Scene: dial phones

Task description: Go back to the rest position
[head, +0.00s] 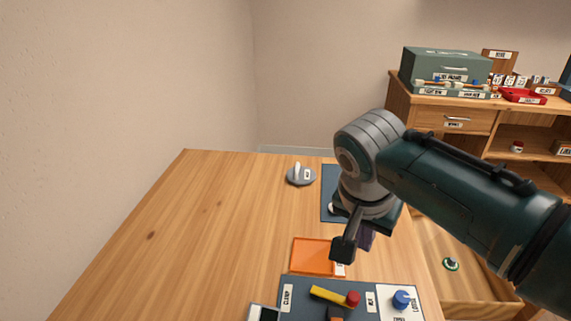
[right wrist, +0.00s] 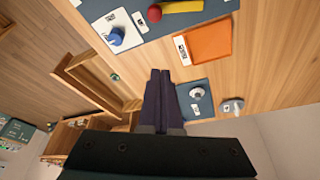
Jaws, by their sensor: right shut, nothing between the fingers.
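My right gripper (head: 352,250) hangs over the right part of the wooden table, pointing down, above the right edge of the orange tray. In the right wrist view its dark fingers (right wrist: 158,78) are together with nothing between them. My left gripper is in neither view. The orange tray (head: 312,256) lies flat on the table (head: 200,220) and also shows in the right wrist view (right wrist: 210,42). My right arm hides part of the blue-grey mat (head: 328,180) behind it.
A dark mat (head: 295,302) in front holds a yellow bar (head: 328,295), a red knob (head: 353,298) and a blue knob (head: 401,299). A grey round piece (head: 301,176) stands at the back. An open drawer (head: 448,268) is at right, near a shelf unit (head: 500,115). The table's left is clear.

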